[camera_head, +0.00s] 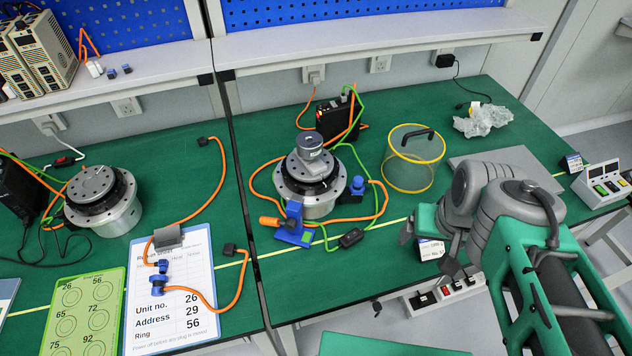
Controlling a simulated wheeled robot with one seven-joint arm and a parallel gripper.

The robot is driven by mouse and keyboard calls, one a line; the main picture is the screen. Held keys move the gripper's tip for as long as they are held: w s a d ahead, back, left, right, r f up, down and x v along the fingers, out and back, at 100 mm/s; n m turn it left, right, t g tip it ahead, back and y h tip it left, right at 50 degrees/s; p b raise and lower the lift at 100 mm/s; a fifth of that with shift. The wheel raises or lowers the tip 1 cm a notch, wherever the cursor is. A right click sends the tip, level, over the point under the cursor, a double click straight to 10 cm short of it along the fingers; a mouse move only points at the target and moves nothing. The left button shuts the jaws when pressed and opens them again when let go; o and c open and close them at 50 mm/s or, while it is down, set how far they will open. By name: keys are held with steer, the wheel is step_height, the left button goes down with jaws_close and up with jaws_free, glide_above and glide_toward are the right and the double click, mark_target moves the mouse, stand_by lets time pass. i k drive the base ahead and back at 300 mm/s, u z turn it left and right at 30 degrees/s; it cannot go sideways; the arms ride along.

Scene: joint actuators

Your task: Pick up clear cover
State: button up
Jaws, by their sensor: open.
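The clear cover (408,172) is a see-through cylinder with yellow rims and a dark handle on top. It stands on the green table, right of the middle actuator. My gripper (424,249) is at the lower right, over the table's front part, in front of and below the cover in the picture. Its fingers are apart and do not touch the cover. A small white label block (431,249) shows by the fingers; I cannot tell how near it is to them.
A round metal actuator (312,190) with orange and green cables stands left of the cover. A black box (336,119) is behind it. Crumpled clear plastic (482,120) lies back right. A grey plate (508,165) and a button box (604,186) are at right.

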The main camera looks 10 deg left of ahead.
mark_target(413, 152)
steer(key=u, duration=0.05)
steer(key=k, duration=0.5)
steer(key=z, duration=1.05)
steer(key=i, duration=0.8)
steer(key=u, duration=2.1)
steer(key=i, duration=0.5)
steer(key=z, duration=0.1)
